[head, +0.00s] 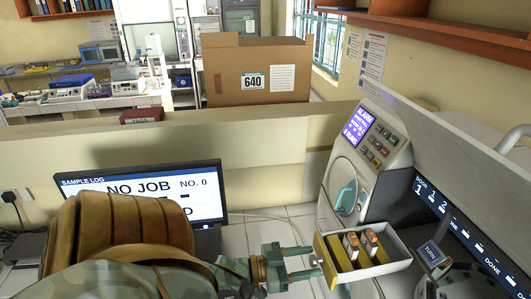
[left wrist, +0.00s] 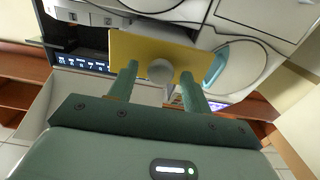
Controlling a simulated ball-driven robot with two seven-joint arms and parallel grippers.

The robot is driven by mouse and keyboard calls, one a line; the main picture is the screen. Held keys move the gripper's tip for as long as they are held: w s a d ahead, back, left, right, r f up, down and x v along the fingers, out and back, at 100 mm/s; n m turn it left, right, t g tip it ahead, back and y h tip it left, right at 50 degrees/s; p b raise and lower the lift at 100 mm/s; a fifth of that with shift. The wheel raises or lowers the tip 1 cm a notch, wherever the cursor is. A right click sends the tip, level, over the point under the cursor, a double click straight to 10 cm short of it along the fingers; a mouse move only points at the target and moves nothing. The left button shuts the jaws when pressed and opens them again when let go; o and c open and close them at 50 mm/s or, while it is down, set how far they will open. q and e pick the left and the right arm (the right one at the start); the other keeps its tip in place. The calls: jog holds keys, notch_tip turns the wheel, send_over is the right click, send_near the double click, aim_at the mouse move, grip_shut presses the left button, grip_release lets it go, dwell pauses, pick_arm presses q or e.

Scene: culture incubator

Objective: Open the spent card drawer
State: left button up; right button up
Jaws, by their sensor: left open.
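The spent card drawer (head: 397,262) sticks out of the grey-white incubator (head: 385,150), low on its front. Its yellow front plate (head: 334,262) faces my left gripper (head: 309,262), and several copper-topped cards (head: 362,243) show inside. In the left wrist view, the yellow plate (left wrist: 152,50) carries a round pale knob (left wrist: 160,72). The two green fingers are open, one on each side of the knob, with visible gaps. Their tips are at or close to the plate; I cannot tell whether they touch it. My right gripper is not in view.
The blue round-door handle (head: 346,197) is close behind the drawer. A laptop (head: 150,190) reading "NO JOB" stands left, behind my left arm. A numbered status panel (head: 460,230) is at right. A low partition (head: 260,170) and a cardboard box (head: 257,72) are farther back.

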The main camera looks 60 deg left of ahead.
pick_arm(q)
jog(key=b+v, duration=0.2)
jog(key=v, duration=1.4)
jog(key=shift+f, duration=0.1)
